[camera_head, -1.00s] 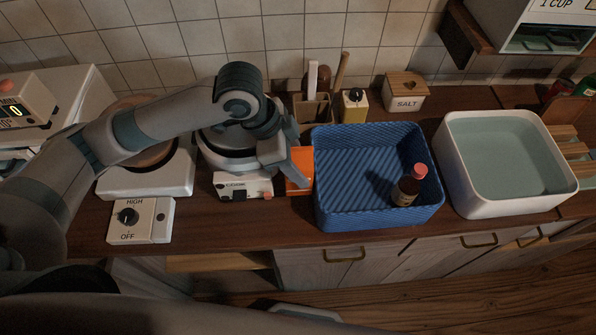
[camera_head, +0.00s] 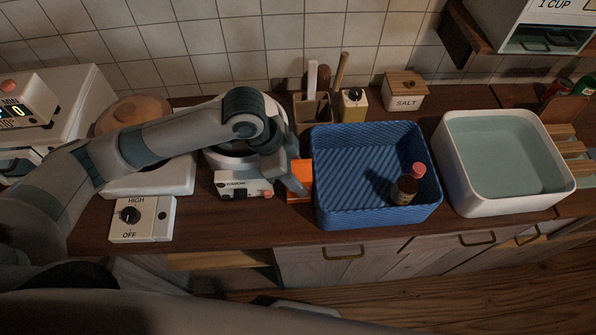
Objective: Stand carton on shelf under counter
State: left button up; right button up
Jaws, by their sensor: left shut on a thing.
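An orange carton (camera_head: 302,187) is at the left wall of the blue basket, partly hidden by my gripper. My left gripper (camera_head: 297,182) is shut on the carton, its fingers pointing down over the counter. I cannot tell whether the carton touches the counter (camera_head: 240,228). The open shelf under the counter (camera_head: 222,263) shows below the front edge, left of the drawers; its inside is dark and mostly hidden. My right gripper is not in view.
The blue basket (camera_head: 365,214) holds a dark bottle with a red cap (camera_head: 405,190). A white rice cooker (camera_head: 243,184) stands left of the carton, partly behind my arm. A white water-filled basin (camera_head: 500,204) is at right. A switch box (camera_head: 143,219) sits at front left.

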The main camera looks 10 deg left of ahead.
pick_arm(q)
jog(key=shift+f, duration=0.1)
jog(key=o, duration=1.2)
jog(key=shift+f, duration=0.1)
jog(key=shift+o, duration=0.2)
jog(key=shift+a+r, duration=0.2)
jog(key=shift+r, duration=0.45)
jog(key=b+v, duration=0.1)
jog(key=v, duration=1)
jog(key=shift+b, duration=0.3)
jog(key=shift+s, duration=0.1)
